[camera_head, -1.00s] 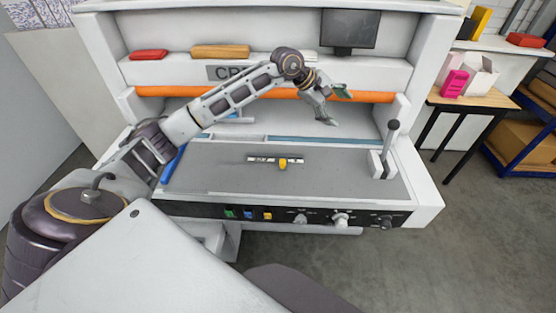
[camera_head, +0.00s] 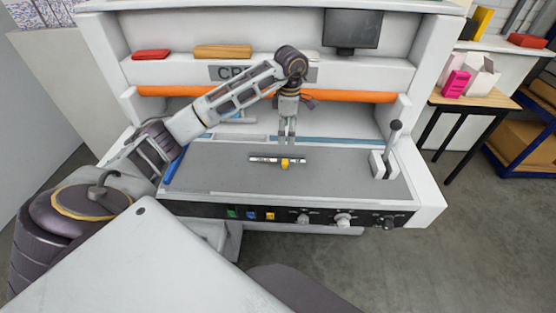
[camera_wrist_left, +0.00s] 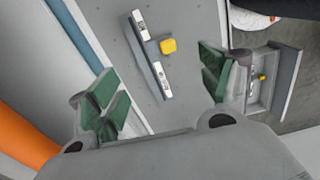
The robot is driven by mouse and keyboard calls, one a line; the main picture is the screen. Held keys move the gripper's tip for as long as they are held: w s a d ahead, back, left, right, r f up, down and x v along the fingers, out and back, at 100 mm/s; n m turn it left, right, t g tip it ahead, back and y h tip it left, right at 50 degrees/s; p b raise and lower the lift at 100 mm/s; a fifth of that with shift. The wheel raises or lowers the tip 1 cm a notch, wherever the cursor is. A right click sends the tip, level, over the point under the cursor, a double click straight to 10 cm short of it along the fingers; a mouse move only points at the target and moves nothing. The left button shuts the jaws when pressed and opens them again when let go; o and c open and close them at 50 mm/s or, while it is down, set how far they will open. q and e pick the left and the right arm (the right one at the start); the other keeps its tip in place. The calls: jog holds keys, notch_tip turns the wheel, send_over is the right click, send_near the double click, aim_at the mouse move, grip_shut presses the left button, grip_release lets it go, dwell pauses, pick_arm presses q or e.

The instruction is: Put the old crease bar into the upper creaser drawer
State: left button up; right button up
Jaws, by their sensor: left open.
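The crease bar (camera_head: 265,159) lies on the grey bed of the creaser. It is a slim dark bar with pale labelled ends and a yellow knob. It also shows in the left wrist view (camera_wrist_left: 146,52), lying at a slant beyond the fingers. My left gripper (camera_head: 287,142) is open, pointing down just behind the bar and apart from it. Its green finger pads (camera_wrist_left: 160,78) show spread wide with nothing between them. An open drawer-like tray (camera_wrist_left: 254,100) at the right of the wrist view holds a small yellow-knobbed piece. I cannot tell which drawer it is. My right gripper is out of view.
The creaser bed (camera_head: 220,180) is otherwise clear around the bar. A lever (camera_head: 391,145) stands at its right end, and an orange roller (camera_head: 200,92) runs behind. A small table (camera_head: 480,98) with pink and white items stands at the right.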

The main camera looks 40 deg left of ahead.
aim_at(287, 159)
pick_arm(q)
jog(key=shift+n, duration=0.4)
jog(key=shift+f, duration=0.1)
jog(key=shift+f+p, duration=0.6)
jog(key=shift+f, duration=3.65)
jog(key=shift+f, duration=0.1)
jog(key=shift+d+f+p, duration=0.1)
jog(key=shift+f+p, duration=0.55)
jog(key=shift+f, duration=1.85)
